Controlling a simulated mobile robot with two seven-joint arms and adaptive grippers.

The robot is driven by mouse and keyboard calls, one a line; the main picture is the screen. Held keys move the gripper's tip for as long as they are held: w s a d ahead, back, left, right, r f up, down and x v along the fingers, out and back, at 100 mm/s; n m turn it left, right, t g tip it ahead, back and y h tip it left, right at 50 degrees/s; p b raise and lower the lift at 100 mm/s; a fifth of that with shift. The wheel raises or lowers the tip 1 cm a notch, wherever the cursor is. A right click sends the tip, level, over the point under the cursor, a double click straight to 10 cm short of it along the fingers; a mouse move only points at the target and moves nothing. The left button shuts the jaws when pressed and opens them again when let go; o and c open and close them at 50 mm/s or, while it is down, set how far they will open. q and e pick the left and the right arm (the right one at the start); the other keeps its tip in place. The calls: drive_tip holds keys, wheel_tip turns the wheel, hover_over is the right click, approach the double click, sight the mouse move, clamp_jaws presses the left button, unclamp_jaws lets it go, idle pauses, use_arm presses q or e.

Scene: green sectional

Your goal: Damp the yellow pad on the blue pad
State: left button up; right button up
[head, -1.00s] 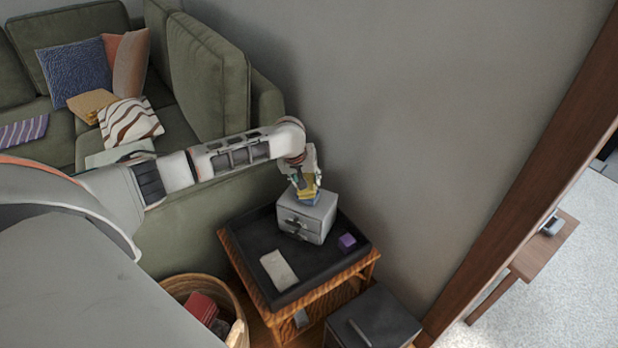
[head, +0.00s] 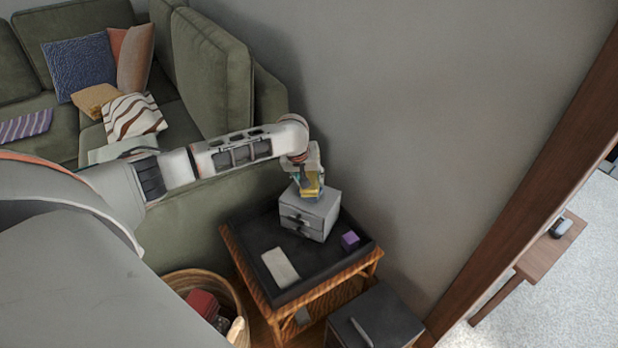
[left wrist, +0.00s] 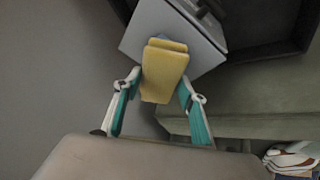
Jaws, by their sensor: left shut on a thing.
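The yellow pad (left wrist: 162,72) is held between the fingers of my left gripper (left wrist: 159,88) in the left wrist view. It also shows small under the hand (head: 309,178) in the head view, as a yellow patch (head: 308,190). The blue pad (left wrist: 168,45) shows only as a small strip beyond the yellow pad's far end, on top of the small grey drawer box (head: 318,208). The yellow pad hides most of it. The yellow pad is right at the blue pad; I cannot tell whether they touch. My right gripper is not in view.
The drawer box stands on a black tray (head: 252,243) on a wooden side table, beside a purple cube (head: 350,241) and a pale flat block (head: 280,267). The wall is close behind. A wicker basket (head: 236,300) and green sofa (head: 210,75) lie to the left.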

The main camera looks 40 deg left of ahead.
use_arm(q)
drive_tip(key=shift+f, duration=0.6)
idle(0.9)
wheel_tip(320, 180, up, 2)
drive_tip(key=shift+r+p, duration=0.1)
drive_tip(key=shift+p, duration=0.8)
drive_tip(key=shift+r+p, duration=0.6)
drive_tip(key=shift+p, duration=0.1)
wheel_tip(320, 180, up, 2)
drive_tip(key=p, duration=0.2)
drive_tip(key=shift+r+p, duration=0.1)
drive_tip(key=shift+p, duration=0.2)
drive_tip(key=shift+r+p, duration=0.75)
drive_tip(key=shift+p, duration=0.4)
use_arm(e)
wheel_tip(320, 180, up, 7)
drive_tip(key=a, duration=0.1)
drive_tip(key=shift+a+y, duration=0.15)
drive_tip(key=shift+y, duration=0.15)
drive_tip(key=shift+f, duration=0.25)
